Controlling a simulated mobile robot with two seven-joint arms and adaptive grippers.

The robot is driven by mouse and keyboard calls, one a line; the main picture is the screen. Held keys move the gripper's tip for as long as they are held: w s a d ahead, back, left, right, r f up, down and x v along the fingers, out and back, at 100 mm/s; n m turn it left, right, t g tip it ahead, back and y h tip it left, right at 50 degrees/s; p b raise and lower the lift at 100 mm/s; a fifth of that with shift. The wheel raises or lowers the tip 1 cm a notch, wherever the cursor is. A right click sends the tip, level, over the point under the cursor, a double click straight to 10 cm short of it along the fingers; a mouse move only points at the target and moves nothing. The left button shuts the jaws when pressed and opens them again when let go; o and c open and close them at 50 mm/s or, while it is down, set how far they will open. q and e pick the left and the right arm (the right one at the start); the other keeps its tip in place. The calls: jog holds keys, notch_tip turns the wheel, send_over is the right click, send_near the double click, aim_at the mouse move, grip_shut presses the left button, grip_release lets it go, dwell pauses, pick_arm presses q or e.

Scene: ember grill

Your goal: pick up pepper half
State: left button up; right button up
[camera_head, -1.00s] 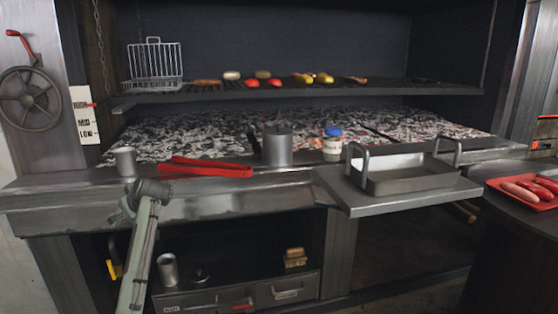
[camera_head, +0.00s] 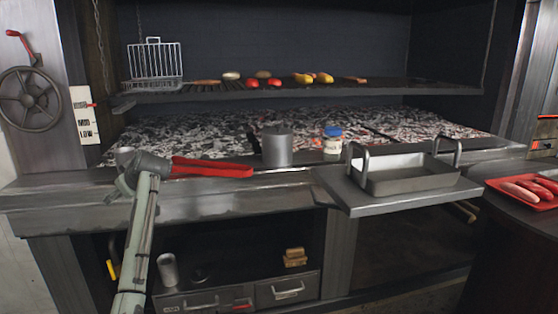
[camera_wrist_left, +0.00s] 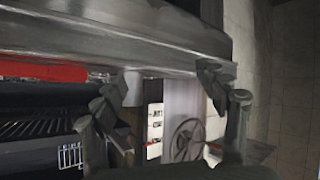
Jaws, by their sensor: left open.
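On the grill rack are two red rounded pieces (camera_head: 263,83) and two yellow ones (camera_head: 314,78). They are too small to tell which is a pepper half. My left gripper (camera_wrist_left: 168,84) is open and empty in the left wrist view, its two fingers apart. In the head view my left arm rises from the bottom, its wrist end at the counter's left front, well below and left of the rack. The fingers are hard to make out there. No pepper piece shows between them. My right gripper is not in view.
A metal pot (camera_head: 277,147), a blue-lidded jar (camera_head: 332,140) and a handled tray (camera_head: 408,183) stand to the right. A wire basket (camera_head: 154,62) stands on the rack's left. Coals lie below the rack.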

pick_arm(q)
jog(key=s+d+f+m+g+h, duration=0.1)
jog(key=s+f+m, duration=0.3)
jog(key=f, duration=0.7)
jog(key=s+d+f+m+h, duration=0.15)
jog(key=s+f, duration=0.35)
jog(key=f, duration=0.6)
jog(key=s+d+f+m+g+h, duration=0.1)
jog(key=s+d+f+m, duration=0.3)
jog(key=f, duration=0.7)
jog(key=s+d+f+m+g+h, duration=0.1)
jog(key=s+d+f+m, duration=0.1)
jog(key=s+f, duration=0.8)
jog(key=s+d+f+m+g+h, duration=0.15)
jog(key=s+f, duration=0.35)
jog(key=s, duration=0.9)
jog(key=s+d+f+m+g+h, duration=0.1)
jog(key=s+d+f+m, duration=0.1)
jog(key=s+f, duration=0.8)
jog(key=shift+n+t, duration=0.25)
jog(key=shift+n, duration=0.25)
jog(key=shift+w+a+r, duration=0.25)
jog(key=shift+w+r, duration=0.35)
jog(key=shift+r, duration=0.15)
jog(key=shift+w+a+r, duration=0.2)
jog(key=shift+w+r, duration=0.45)
jog(key=shift+r, duration=0.05)
jog(key=shift+w+a+r, duration=0.25)
jog(key=shift+w+r, duration=0.35)
jog(key=shift+r, duration=0.15)
